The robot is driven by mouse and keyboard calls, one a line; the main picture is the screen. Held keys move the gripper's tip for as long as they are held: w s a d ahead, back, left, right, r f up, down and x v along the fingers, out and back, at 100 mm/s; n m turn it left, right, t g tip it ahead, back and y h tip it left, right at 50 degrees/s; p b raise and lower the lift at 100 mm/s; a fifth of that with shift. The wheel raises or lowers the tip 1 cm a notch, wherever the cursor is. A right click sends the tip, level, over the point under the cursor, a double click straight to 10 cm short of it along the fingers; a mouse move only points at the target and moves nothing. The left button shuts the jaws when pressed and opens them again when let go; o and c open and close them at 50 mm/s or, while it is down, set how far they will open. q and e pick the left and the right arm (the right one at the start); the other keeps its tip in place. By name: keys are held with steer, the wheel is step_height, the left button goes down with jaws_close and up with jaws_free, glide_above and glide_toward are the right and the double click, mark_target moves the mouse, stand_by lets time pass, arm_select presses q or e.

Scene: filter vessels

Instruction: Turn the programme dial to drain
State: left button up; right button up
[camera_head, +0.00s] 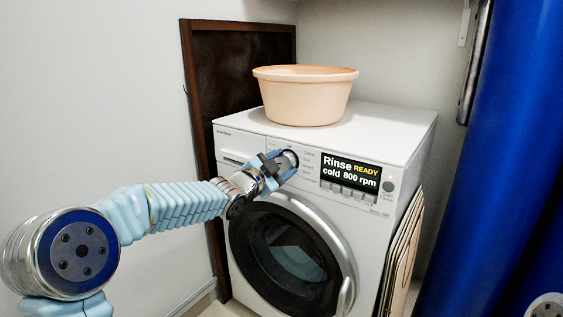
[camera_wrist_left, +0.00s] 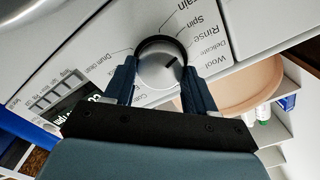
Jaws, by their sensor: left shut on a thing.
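The programme dial (camera_head: 290,157) is on the upper front panel of the white washing machine (camera_head: 408,142), left of the display. It also shows in the left wrist view as a round knob with a dark rim (camera_wrist_left: 162,66). Its dark pointer mark faces the upper right, towards the Rinse label (camera_wrist_left: 207,36). The cut-off label ending in "rain" (camera_wrist_left: 187,7) is at the top edge. My left gripper (camera_head: 284,163) is shut on the dial, one finger on each side. The display (camera_head: 350,172) reads "Rinse READY cold 800 rpm".
A peach basin (camera_head: 305,95) stands on top of the machine. The round glass door (camera_head: 287,248) is below my left gripper. Buttons (camera_head: 347,195) sit under the display. A dark framed board (camera_head: 235,70) leans behind, and a blue cylinder (camera_head: 510,160) is at right.

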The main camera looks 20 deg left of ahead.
arm_select(q)
steer(key=n+p, duration=0.1)
steer(key=n, duration=0.3)
steer(key=shift+a+r+n, duration=0.1)
steer(key=shift+a+n, duration=0.05)
steer(key=shift+n, duration=0.15)
steer(key=shift+n+p, duration=0.85)
steer(key=shift+n, duration=0.95)
steer(key=o, duration=1)
steer(key=shift+o, duration=0.2)
steer(key=v, duration=1.3)
steer(key=shift+s, duration=0.35)
